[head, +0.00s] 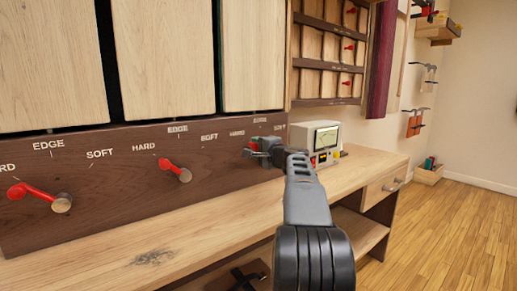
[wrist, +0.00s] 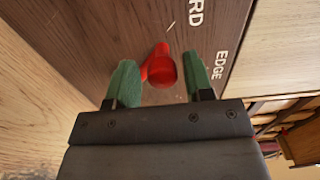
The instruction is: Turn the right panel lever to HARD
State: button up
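The dark wood panel (head: 120,190) carries red levers under HARD, EDGE and SOFT labels. The right panel lever (head: 254,147) is mostly hidden by my gripper (head: 262,148) in the head view; only a little red shows. In the wrist view the red lever (wrist: 160,66) stands between the two green finger pads of my gripper (wrist: 162,78). The fingers are apart, with a gap to the lever on the right side; the left pad is close to it. Labels ending in RD and reading EDGE show beside it. I cannot tell the lever's exact setting.
The left lever (head: 38,193) points left toward HARD. The middle lever (head: 176,170) points up and left. A pale wood bench (head: 190,215) runs below the panel. A beige meter box (head: 325,140) stands on it just beyond my gripper. Open floor lies to the right.

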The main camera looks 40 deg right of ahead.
jog(key=shift+o, duration=0.5)
jog(key=shift+s, duration=0.1)
jog(key=s, duration=1.3)
jog(key=shift+s+a+p, duration=0.3)
jog(key=shift+a, duration=0.05)
